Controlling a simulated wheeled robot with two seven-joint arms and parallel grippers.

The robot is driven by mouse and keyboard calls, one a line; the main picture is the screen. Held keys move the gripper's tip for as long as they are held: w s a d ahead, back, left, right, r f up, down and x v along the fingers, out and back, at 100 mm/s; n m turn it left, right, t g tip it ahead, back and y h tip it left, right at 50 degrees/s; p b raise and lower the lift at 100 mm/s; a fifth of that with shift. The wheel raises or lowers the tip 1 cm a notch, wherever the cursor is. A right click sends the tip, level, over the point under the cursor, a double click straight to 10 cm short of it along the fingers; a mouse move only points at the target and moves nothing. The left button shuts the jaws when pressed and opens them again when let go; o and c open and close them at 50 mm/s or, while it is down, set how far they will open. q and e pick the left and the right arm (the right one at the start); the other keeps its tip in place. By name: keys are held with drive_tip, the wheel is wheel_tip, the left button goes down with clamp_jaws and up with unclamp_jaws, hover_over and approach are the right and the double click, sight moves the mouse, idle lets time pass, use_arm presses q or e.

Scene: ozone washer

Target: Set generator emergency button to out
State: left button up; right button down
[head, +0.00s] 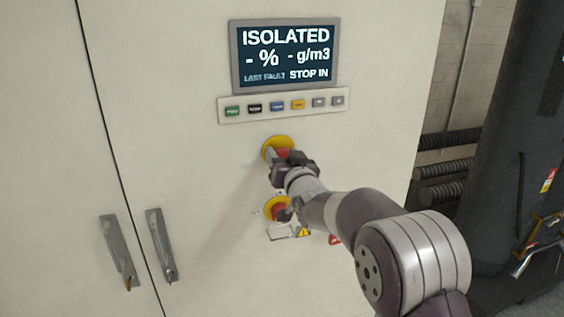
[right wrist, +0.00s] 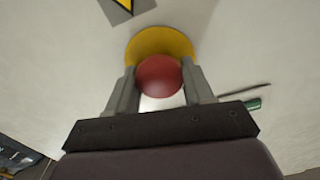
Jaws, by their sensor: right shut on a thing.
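A red mushroom button on a yellow round plate (head: 276,141) is on the pale cabinet front, below the row of small buttons. My right gripper (head: 272,157) is at this button and partly covers it. In the right wrist view, the red button (right wrist: 159,78) sits between the two grey fingers of my right gripper (right wrist: 160,92), with the yellow plate (right wrist: 158,42) behind it. The fingers are shut on the button. A second red button on yellow (head: 272,208) is lower down, partly behind my right arm. My left gripper is not in view.
A display (head: 284,53) reads "ISOLATED", "- %", "- g/m3", "LAST FAULT STOP IN". A strip of small coloured buttons (head: 284,105) is below it. Two grey door handles (head: 118,250) (head: 160,244) are at lower left. A dark cylinder (head: 500,150) and ribbed pipes (head: 450,140) stand at right.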

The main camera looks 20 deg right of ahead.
drive_tip(key=shift+s, duration=0.25)
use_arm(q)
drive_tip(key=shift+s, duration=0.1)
use_arm(e)
drive_tip(key=shift+c, duration=2.3)
unclamp_jaws()
use_arm(q)
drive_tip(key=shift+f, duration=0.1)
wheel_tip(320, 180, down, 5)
drive_tip(key=b, duration=0.4)
drive_tip(key=shift+b, duration=0.3)
use_arm(e)
drive_tip(key=s, duration=1.2)
drive_tip(key=shift+s+d, duration=0.2)
drive_tip(key=shift+s, duration=0.1)
drive_tip(key=shift+s, duration=0.1)
drive_tip(key=s+f+n+g, duration=0.1)
drive_tip(key=s+f+g, duration=0.35)
drive_tip(key=f, duration=0.55)
drive_tip(key=s+f+g, duration=0.4)
drive_tip(key=f+g, duration=0.1)
drive_tip(key=f, duration=0.4)
drive_tip(key=s+f+n+g, duration=0.1)
drive_tip(key=s+f+g, duration=0.6)
drive_tip(key=s+f, duration=0.3)
drive_tip(key=s, duration=0.3)
drive_tip(key=shift+s+a+f+h, duration=0.2)
drive_tip(key=shift+a+f+h, duration=0.1)
drive_tip(key=shift+a, duration=0.1)
